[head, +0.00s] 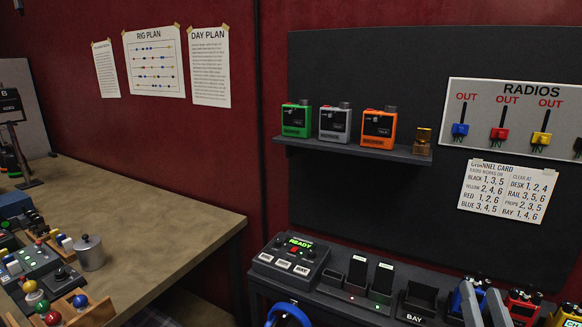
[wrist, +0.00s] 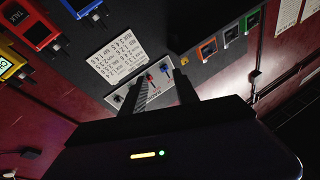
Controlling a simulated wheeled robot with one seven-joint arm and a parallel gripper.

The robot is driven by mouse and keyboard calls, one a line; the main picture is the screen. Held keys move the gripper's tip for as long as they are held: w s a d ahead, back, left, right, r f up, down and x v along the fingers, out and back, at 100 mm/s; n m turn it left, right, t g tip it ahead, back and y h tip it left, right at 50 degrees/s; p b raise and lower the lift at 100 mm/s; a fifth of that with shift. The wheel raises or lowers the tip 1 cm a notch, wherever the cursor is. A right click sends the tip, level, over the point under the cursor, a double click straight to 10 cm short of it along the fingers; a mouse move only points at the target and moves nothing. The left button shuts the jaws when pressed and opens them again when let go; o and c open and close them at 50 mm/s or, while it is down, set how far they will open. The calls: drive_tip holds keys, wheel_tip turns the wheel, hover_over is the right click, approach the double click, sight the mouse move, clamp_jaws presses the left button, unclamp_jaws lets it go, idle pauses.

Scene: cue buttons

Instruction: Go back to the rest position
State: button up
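My gripper (wrist: 160,78) shows in the wrist view with its two dark fingers apart and nothing held between them. Behind the fingertips, some way off, are the white radios board (wrist: 143,93) and the channel card (wrist: 117,56), seen turned over. In the head view, two slanted grey bars stand in front of the radios at the lower right; I cannot tell for sure whether they are my fingers. No rest position is marked in either view.
A wall shelf (head: 350,150) holds green, grey and orange radios. Below are a button console (head: 290,262), a charger (head: 370,283), a bay (head: 417,300) and blue, red (head: 522,306) and yellow radios. A wooden table (head: 160,215) with a metal pot (head: 90,252) stands left.

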drive_tip(key=s+a+f+n+g+y, duration=0.1)
drive_tip(key=s+a+f, duration=0.3)
drive_tip(key=s, duration=0.7)
drive_tip(key=s+a+f+n+g+y, duration=0.2)
drive_tip(key=s+a+f, duration=0.3)
drive_tip(key=s, duration=0.6)
drive_tip(key=s+a+f+n+g+y, duration=0.2)
drive_tip(key=s+a+f, duration=0.3)
drive_tip(key=s, duration=0.7)
drive_tip(key=shift+a+f+n+y, duration=0.15)
drive_tip(key=shift+a+n+y, duration=0.2)
drive_tip(key=shift+n+y, duration=0.35)
drive_tip(key=shift+w+d, duration=0.1)
